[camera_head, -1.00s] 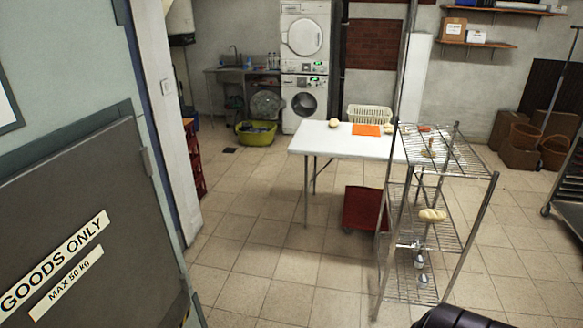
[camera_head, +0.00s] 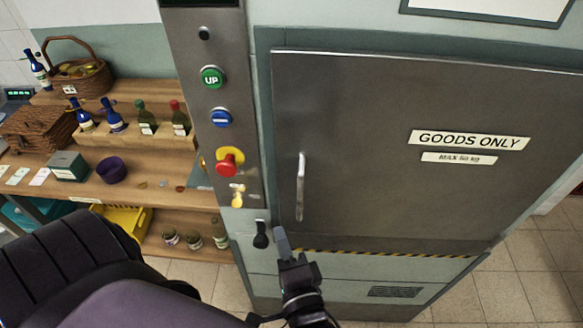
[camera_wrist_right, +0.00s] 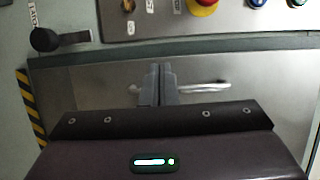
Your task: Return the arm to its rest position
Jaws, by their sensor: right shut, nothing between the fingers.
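My right gripper (camera_head: 281,243) is in front of the lower left part of the grey goods lift door (camera_head: 400,150), below its handle (camera_head: 300,186). Its grey fingertips also show in the right wrist view (camera_wrist_right: 160,85), together and with nothing between them. In that view the door handle (camera_wrist_right: 205,86) lies behind the fingers. I cannot tell whether the fingers touch the door. My left gripper is not in view.
A control panel (camera_head: 209,125) with a green UP button (camera_head: 212,78) and a red button (camera_head: 229,161) is beside the door. A black knob (camera_head: 261,238) sits close to my right gripper. Wooden shelves (camera_head: 140,192) with bottles stand at left.

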